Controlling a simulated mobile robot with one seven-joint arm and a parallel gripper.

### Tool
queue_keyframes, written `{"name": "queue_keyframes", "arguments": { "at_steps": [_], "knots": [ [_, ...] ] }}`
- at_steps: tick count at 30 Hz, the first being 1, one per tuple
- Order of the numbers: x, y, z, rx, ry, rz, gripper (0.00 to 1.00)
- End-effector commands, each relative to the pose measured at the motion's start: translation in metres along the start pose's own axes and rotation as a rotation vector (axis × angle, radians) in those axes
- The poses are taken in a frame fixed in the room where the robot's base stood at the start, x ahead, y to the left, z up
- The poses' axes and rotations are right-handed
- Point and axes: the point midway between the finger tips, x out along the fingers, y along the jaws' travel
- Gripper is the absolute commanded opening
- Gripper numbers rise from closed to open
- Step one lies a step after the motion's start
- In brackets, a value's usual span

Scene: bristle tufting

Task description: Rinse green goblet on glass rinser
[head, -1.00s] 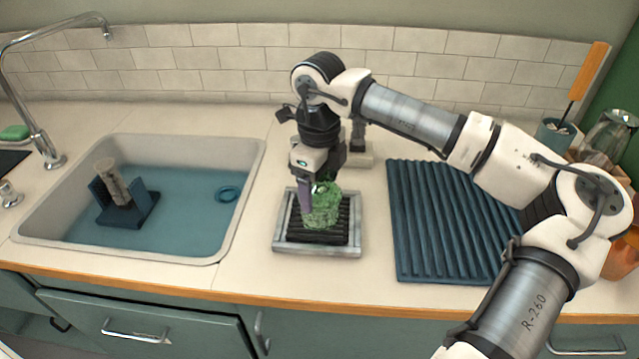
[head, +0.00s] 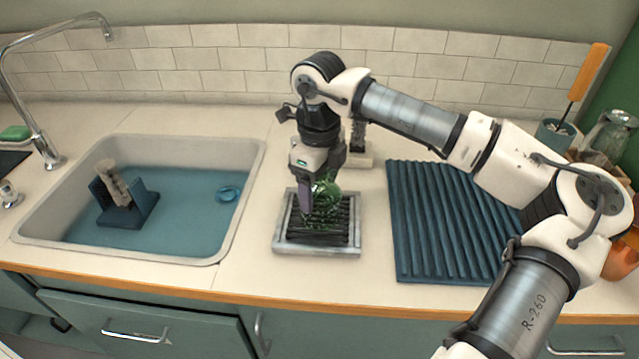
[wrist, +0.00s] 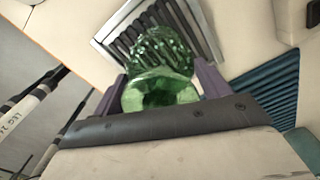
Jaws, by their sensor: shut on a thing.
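The green goblet (head: 326,199) is translucent glass with a bumpy bowl. My gripper (head: 318,192) points down and is shut on it, over the glass rinser (head: 283,249). The rinser is a square tray with a light metal rim and dark ribs, set on the counter between sink and mat. In the wrist view the goblet (wrist: 158,75) sits between the purple fingers, its bumpy bowl toward the rinser grate (wrist: 118,42). I cannot tell whether the goblet touches the ribs.
The sink (head: 251,165) with bluish water is at left, holding a dark blue rack (head: 140,208) and a brush-like cylinder (head: 112,182). A ribbed blue mat (head: 425,230) lies right of the rinser. A glass pitcher (head: 610,138) stands far right.

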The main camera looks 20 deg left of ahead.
Motion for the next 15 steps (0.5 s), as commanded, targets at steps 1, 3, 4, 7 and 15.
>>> {"name": "queue_keyframes", "arguments": {
  "at_steps": [1, 3, 4, 7, 15],
  "knots": [
    [-0.004, 0.000, 0.000, -0.001, 0.002, 0.001, 0.50],
    [-0.010, 0.000, 0.000, 0.000, 0.002, 0.001, 0.50],
    [-0.013, 0.000, 0.000, 0.000, 0.001, 0.000, 0.50],
    [-0.021, 0.000, 0.000, -0.001, 0.001, 0.001, 0.50],
    [-0.044, 0.000, 0.000, 0.000, 0.000, -0.001, 0.50]
  ]
}}
